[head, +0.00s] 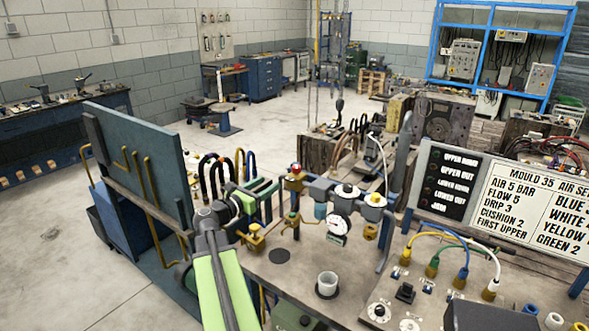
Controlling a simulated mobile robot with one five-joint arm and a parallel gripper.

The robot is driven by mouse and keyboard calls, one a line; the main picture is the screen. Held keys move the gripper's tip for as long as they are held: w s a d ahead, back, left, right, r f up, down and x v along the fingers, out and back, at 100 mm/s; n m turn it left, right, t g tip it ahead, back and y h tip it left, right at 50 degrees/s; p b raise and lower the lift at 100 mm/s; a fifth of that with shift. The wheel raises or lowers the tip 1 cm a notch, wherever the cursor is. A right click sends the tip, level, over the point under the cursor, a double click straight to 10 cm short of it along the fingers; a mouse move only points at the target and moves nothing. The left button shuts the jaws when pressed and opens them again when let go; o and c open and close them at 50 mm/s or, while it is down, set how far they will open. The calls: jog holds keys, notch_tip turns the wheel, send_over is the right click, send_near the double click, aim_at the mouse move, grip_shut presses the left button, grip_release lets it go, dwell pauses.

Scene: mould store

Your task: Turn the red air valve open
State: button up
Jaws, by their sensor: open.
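The red air valve (296,168) is a small red piece on the pipework at the back of the wooden bench, left of the grey air units. Whether its handle is turned open or shut is too small to tell. My green arm comes up from the bottom, and my gripper (268,190) is just left of the red valve and a little lower in the picture. Its jaws are open, with nothing seen between them. I cannot tell whether it touches the pipework.
A round pressure gauge (338,227) hangs right of the valve. Brass fittings (252,238) sit close below my gripper. Coloured hoses (447,243) and a mould settings board (520,205) are at the right. A blue-green panel (140,165) rises at the left.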

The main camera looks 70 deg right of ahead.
aim_at(294, 168)
jog(key=x, duration=1.6)
jog(key=shift+d+f, duration=0.1)
jog(key=shift+d, duration=0.3)
